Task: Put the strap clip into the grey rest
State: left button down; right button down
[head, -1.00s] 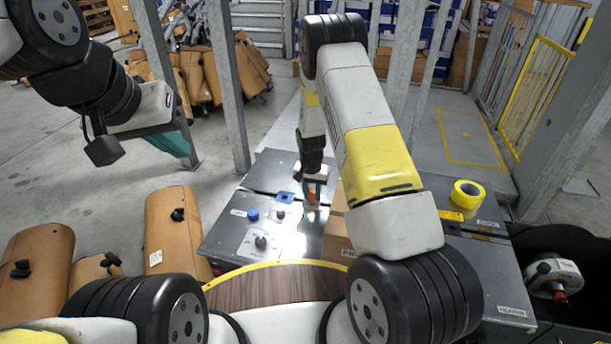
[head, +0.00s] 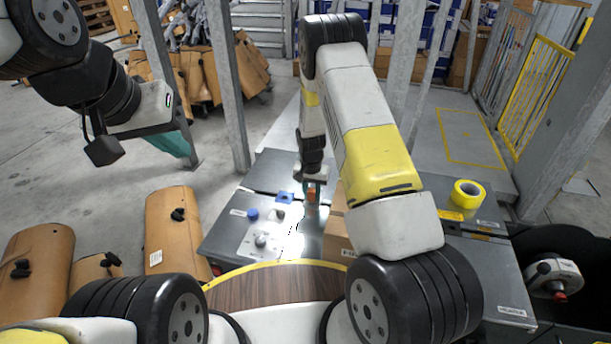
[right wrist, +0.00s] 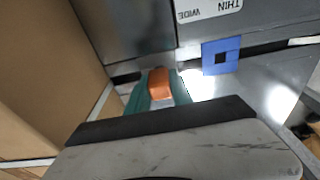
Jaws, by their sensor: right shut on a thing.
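The orange piece, which I take to be the strap clip (head: 312,195), is between the teal fingers of my right gripper (head: 311,188) above the grey metal bench. In the right wrist view the same orange clip (right wrist: 159,83) sits between the fingertips, and the gripper (right wrist: 160,92) is shut on it. My left gripper (head: 170,143) hangs far to the left, away from the bench; its finger gap cannot be made out. I cannot tell for sure which part is the grey rest; a small grey piece (head: 278,215) stands on the bench left of the clip.
A blue square piece with a dark hole (head: 285,197) and a blue round knob (head: 252,214) are on the bench. A light plate with a grey knob (head: 261,240) is nearer. A cardboard box (head: 338,236) stands close right of my right gripper.

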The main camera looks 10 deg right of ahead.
aim_at(312, 190)
jog(key=shift+f, duration=0.45)
dwell(0.3)
jog(key=c, duration=1.1)
grip_release()
jog(key=shift+o, duration=0.2)
jog(key=shift+s+a+r, duration=0.1)
jog(key=shift+s+r, duration=0.05)
jog(key=shift+r, duration=1.15)
jog(key=shift+s+a+r, duration=0.1)
jog(key=shift+s+r, duration=0.05)
jog(key=shift+r, duration=1.1)
jog(key=shift+s+r, duration=0.15)
jog(key=shift+r, duration=1.15)
jog(key=s+r+n+t+y, duration=0.1)
jog(key=s+r, duration=0.4)
jog(key=r, duration=0.7)
jog(key=s+r+n+t+y, duration=0.1)
jog(key=s+r, duration=0.3)
jog(key=r, duration=0.9)
jog(key=s+d+r+n+t, duration=0.1)
jog(key=s+r, duration=0.4)
jog(key=s, duration=0.5)
jog(key=s+r+n+t, duration=0.2)
jog(key=s+r, duration=0.4)
jog(key=s, duration=0.5)
jog(key=shift+d+y, duration=0.35)
jog(key=shift+y, duration=0.05)
